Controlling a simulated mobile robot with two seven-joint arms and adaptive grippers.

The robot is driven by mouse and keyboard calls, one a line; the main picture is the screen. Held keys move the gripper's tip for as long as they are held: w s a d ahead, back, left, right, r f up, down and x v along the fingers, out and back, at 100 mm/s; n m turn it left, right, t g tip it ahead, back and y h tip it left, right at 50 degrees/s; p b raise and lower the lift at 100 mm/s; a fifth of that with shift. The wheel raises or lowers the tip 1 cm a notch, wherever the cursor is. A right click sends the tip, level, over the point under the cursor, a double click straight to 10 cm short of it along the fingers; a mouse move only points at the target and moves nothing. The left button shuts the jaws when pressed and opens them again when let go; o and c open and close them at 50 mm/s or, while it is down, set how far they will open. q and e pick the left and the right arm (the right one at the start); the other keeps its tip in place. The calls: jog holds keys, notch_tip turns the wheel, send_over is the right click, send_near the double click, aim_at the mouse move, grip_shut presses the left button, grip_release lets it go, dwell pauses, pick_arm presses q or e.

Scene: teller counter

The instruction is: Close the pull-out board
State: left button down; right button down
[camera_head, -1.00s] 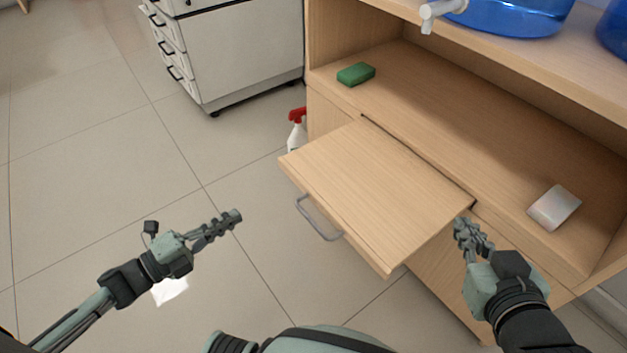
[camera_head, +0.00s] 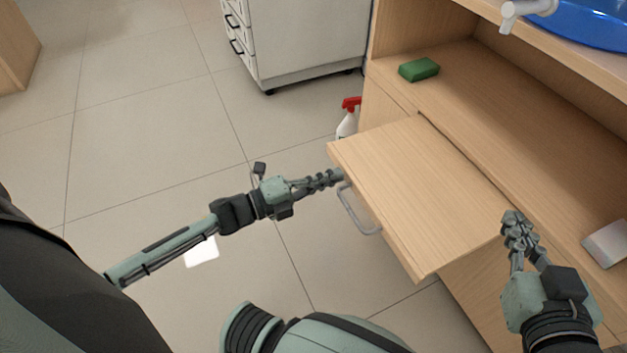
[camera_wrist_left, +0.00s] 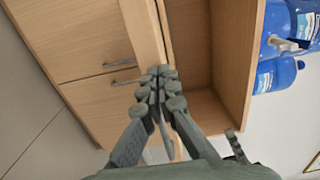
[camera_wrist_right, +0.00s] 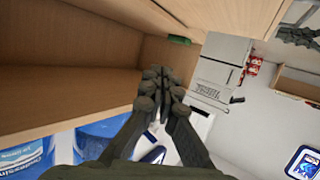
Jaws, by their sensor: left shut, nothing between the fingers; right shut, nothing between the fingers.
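The pull-out board (camera_head: 425,190) is a light wooden panel, drawn out from the wooden cabinet below its open shelf. A grey bar handle (camera_head: 357,212) sits on its front edge. My left gripper (camera_head: 338,176) is shut and empty, its tips at the board's front edge near the handle's far end; I cannot tell whether they touch. In the left wrist view the shut fingers (camera_wrist_left: 163,78) overlap the front edge. My right gripper (camera_head: 512,220) is shut and empty at the board's right side, near the cabinet; its shut fingers also show in the right wrist view (camera_wrist_right: 160,80).
A green sponge-like block (camera_head: 419,69) and a white block (camera_head: 607,244) lie on the shelf. A red-topped spray bottle (camera_head: 347,120) stands on the floor behind the board. A white drawer unit (camera_head: 310,40) stands further back. Blue water bottles (camera_head: 585,25) sit above.

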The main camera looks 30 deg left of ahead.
pick_arm(q)
jog(key=shift+w+d, duration=0.2)
pick_arm(e)
jog(key=shift+r, duration=0.15)
pick_arm(q)
jog(key=shift+w, duration=0.1)
